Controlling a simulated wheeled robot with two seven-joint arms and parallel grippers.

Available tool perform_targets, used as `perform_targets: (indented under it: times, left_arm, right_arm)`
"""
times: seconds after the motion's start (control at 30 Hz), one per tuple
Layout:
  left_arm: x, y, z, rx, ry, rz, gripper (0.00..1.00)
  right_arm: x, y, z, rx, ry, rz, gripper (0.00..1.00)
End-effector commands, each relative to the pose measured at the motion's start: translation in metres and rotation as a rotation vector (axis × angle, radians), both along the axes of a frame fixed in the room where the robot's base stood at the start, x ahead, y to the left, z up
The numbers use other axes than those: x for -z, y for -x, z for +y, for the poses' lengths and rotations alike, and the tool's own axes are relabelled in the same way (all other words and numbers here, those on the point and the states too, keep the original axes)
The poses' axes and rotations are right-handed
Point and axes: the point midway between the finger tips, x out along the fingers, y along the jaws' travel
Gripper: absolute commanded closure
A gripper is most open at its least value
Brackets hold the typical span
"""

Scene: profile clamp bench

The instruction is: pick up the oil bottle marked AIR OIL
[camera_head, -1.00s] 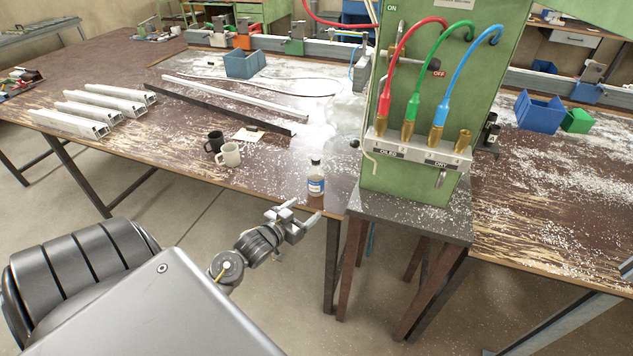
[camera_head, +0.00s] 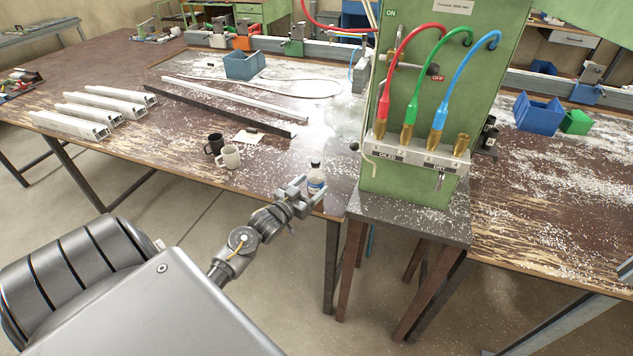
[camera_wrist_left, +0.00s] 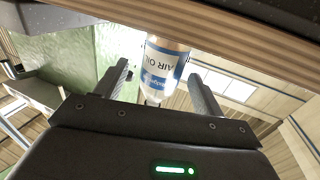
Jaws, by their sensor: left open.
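The oil bottle (camera_head: 316,178) is a small clear bottle with a dark cap and a blue and white label. It stands upright near the front edge of the bench, left of the green machine. My left gripper (camera_head: 306,191) is open at the bottle. In the wrist view its two fingers (camera_wrist_left: 158,80) lie on either side of the bottle, with gaps visible between them and it. My right gripper is not in view.
A cream mug (camera_head: 229,157) and a dark mug (camera_head: 214,144) stand left of the bottle. The green machine (camera_head: 410,185) with red, green and blue hoses rises close on the right. Aluminium profiles (camera_head: 100,105) lie farther left on the bench (camera_head: 150,140).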

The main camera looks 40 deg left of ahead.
Motion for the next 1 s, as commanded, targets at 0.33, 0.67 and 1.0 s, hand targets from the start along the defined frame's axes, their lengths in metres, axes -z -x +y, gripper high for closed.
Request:
perform_targets:
  times: [0.33,0.67,1.0]
  left_arm:
    - [-0.002,-0.037,0.003,0.0,0.001,-0.001,0.31]
    - [0.001,-0.052,0.004,0.0,0.0,0.0,0.31]
    - [0.001,-0.052,0.004,0.0,0.0,0.0,0.65]
  right_arm:
    - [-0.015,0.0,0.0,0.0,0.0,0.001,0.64]
    - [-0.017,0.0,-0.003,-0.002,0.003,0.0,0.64]
    - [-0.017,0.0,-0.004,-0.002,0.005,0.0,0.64]
